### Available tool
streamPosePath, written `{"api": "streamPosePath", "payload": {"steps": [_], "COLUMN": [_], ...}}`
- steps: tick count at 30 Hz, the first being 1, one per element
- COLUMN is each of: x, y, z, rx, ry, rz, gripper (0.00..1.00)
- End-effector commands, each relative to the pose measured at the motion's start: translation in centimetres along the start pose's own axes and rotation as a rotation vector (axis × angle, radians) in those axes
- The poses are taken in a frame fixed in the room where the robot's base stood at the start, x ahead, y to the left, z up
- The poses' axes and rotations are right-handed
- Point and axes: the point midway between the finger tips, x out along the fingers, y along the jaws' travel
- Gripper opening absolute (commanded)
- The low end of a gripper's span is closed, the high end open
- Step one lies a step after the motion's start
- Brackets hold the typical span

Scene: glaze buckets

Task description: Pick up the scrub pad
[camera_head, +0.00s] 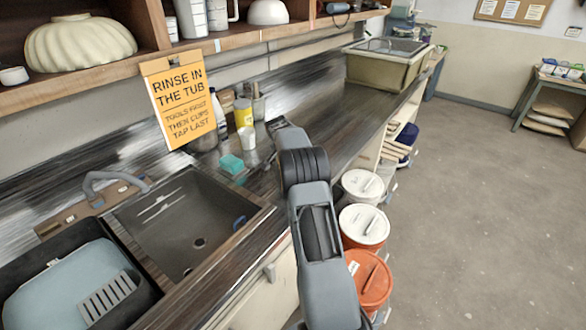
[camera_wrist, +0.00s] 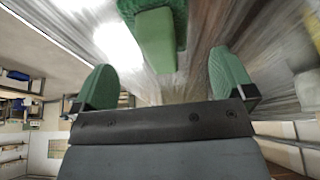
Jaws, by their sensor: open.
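The scrub pad (camera_head: 231,164) is a small teal-green block lying on the metal counter, right of the sink and left of my arm's end. In the wrist view, a green block that looks like the scrub pad (camera_wrist: 158,38) shows at the top centre, past the fingertips and roughly in line with the gap between them. My gripper (camera_wrist: 163,80) is open and empty, with its two green-padded fingers spread apart. In the head view my arm reaches over the counter, and its fingers cannot be clearly made out.
A white cup (camera_head: 247,137) and a yellow container (camera_head: 243,113) stand just behind the pad. The sink (camera_head: 180,225) is open at left. A hanging orange sign (camera_head: 180,103) is above the counter. Lidded buckets (camera_head: 363,225) stand on the floor below the counter's front edge.

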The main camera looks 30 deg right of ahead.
Motion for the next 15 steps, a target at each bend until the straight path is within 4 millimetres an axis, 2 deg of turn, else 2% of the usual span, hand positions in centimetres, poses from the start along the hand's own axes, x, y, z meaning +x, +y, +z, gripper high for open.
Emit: {"api": "streamPosePath", "payload": {"steps": [5, 15], "x": [1.0, 5.0], "y": [0.0, -0.1], "z": [0.0, 0.1], "rx": [-0.001, 0.0], "ry": [-0.002, -0.001], "rz": [0.002, 0.0], "gripper": [1.0, 1.0]}}
